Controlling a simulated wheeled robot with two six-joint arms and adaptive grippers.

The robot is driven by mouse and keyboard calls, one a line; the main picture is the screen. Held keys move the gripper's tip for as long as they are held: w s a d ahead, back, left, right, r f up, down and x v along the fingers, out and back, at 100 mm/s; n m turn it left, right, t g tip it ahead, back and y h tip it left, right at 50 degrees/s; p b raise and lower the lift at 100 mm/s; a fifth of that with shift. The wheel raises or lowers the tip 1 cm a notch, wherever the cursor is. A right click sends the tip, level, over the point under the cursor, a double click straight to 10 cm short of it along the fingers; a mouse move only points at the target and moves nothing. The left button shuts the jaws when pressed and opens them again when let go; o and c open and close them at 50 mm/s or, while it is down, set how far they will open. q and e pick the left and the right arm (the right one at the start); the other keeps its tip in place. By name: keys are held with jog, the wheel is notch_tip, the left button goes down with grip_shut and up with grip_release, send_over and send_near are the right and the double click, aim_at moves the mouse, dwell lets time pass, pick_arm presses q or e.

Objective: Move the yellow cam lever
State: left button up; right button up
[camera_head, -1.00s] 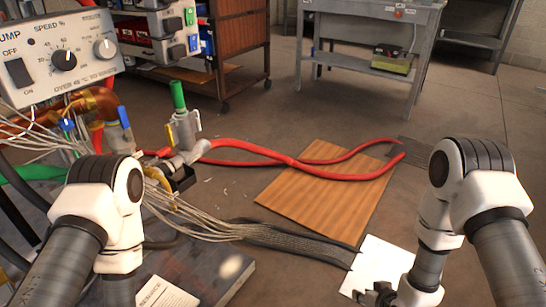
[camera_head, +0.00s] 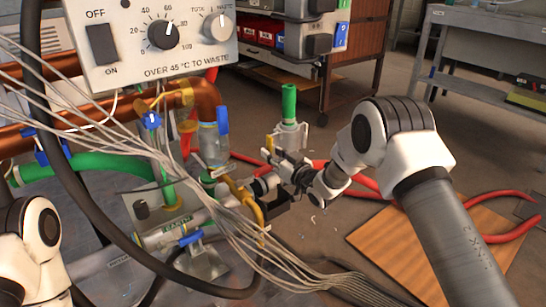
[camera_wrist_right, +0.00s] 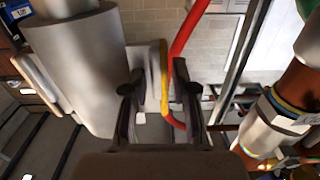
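In the right wrist view a narrow yellow strip (camera_wrist_right: 164,72), which looks like the yellow cam lever, stands upright between the fingers of my right gripper (camera_wrist_right: 159,75). The fingers are apart, and I see no clear contact with the strip. In the head view my right gripper (camera_head: 284,168) is at the grey fitting (camera_head: 288,135) with the green top, and covers part of it. A bent yellow piece (camera_head: 245,199) lies just left of the gripper; I cannot tell if it is the same lever. My left gripper is outside the view.
A loose bundle of pale wires (camera_head: 232,232) and a black cable (camera_head: 88,203) cross in front of the pipework. The control box (camera_head: 140,40) hangs above. Red hose (camera_head: 510,232) and a wooden board (camera_head: 440,250) lie on the floor at right.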

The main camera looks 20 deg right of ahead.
jog(key=shift+c, duration=0.3)
grip_shut()
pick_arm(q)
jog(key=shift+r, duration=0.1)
pick_arm(e)
jog(key=m+p, duration=0.1)
jog(key=p, duration=0.1)
jog(key=a+r+m+p, duration=0.1)
jog(key=p, duration=0.1)
jog(key=m+p, duration=0.2)
jog(key=shift+s+a+r, duration=0.2)
jog(key=shift+s+r, duration=0.1)
jog(key=shift+s, duration=0.1)
pick_arm(q)
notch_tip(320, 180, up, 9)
jog(key=p, duration=0.3)
pick_arm(e)
jog(key=shift+s+a+r+m, duration=0.1)
jog(key=shift+a+r+m, duration=0.1)
jog(key=shift+m, duration=0.55)
jog(key=shift+s+a+r+m, duration=0.1)
jog(key=shift+a+m, duration=0.1)
jog(key=shift+m, duration=0.55)
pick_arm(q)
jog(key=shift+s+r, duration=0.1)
pick_arm(e)
jog(key=shift+f, duration=0.1)
